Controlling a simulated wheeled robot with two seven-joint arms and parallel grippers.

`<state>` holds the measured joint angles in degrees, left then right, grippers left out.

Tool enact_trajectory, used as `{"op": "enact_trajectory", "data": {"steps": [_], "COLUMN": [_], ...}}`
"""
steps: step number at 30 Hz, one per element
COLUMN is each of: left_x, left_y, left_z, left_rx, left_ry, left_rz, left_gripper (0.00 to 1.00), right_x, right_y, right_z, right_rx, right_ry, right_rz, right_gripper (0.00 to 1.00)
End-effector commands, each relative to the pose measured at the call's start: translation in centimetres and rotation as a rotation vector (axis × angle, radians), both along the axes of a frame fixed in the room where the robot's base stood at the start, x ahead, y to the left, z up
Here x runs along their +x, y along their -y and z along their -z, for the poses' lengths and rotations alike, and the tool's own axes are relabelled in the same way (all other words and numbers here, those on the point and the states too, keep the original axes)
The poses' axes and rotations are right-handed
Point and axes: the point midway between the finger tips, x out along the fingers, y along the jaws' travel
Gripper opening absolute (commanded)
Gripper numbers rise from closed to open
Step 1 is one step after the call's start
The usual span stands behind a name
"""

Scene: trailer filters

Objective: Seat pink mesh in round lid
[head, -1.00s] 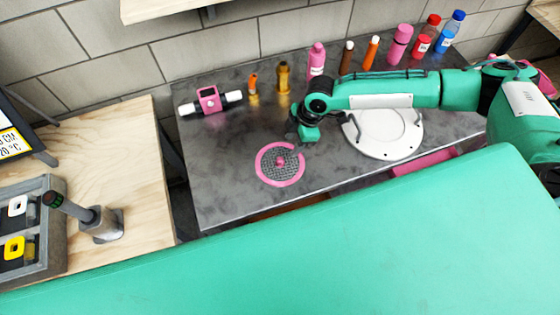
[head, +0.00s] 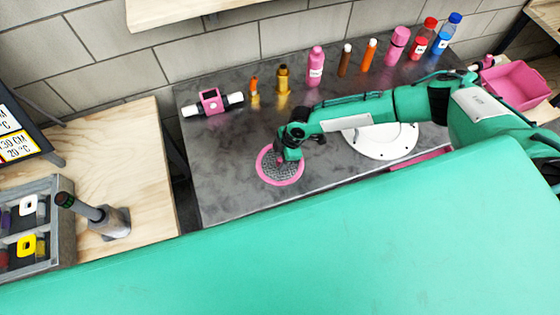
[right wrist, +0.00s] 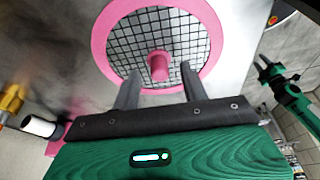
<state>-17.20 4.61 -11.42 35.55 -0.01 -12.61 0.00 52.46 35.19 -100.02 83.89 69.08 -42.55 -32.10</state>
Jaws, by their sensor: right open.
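The pink mesh (head: 284,183) is a grey grid disc with a pink rim, flat on the dark table. In the right wrist view, the mesh (right wrist: 194,20) shows a pink centre knob (right wrist: 159,66). My right gripper (head: 285,160) is over the mesh, and it hides the knob in the head view. In the right wrist view, my right gripper (right wrist: 160,82) is open, one finger on each side of the knob and apart from it. The white round lid (head: 385,146) lies to the right, partly behind my right arm. My left gripper (right wrist: 264,68) seems to show small at the right edge there; its jaw state is unclear.
Several bottles, including a pink one (head: 316,68), stand along the back of the table. A pink and white device (head: 211,101) is at the back left. A pink bin (head: 518,85) is at the far right. The table's front left is clear.

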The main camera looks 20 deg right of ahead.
Motion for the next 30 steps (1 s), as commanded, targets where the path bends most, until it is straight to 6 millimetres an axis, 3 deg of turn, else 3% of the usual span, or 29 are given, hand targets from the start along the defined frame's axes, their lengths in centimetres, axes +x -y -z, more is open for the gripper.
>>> {"op": "enact_trajectory", "data": {"steps": [5, 12, 23, 30], "left_x": [0.0, 0.0, 0.0, 0.0], "left_y": [0.0, 0.0, 0.0, 0.1], "left_z": [0.0, 0.0, 0.1, 0.7], "left_rx": [0.000, 0.000, -0.001, -0.001], "left_ry": [0.000, 0.000, 0.000, 0.000], "left_rz": [0.000, 0.000, 0.001, 0.001], "left_gripper": [0.36, 0.36, 0.36, 0.36], "right_x": [0.0, 0.0, 0.0, 0.0], "right_y": [0.0, 0.0, 0.0, 0.1], "right_z": [0.1, 0.0, -0.1, -1.9], "right_rx": [0.000, 0.000, 0.000, 0.001], "right_ry": [0.000, 0.000, 0.001, 0.001], "right_rz": [0.000, 0.000, 0.000, -0.001], "right_gripper": [0.45, 0.01, 0.00, 0.00]}}
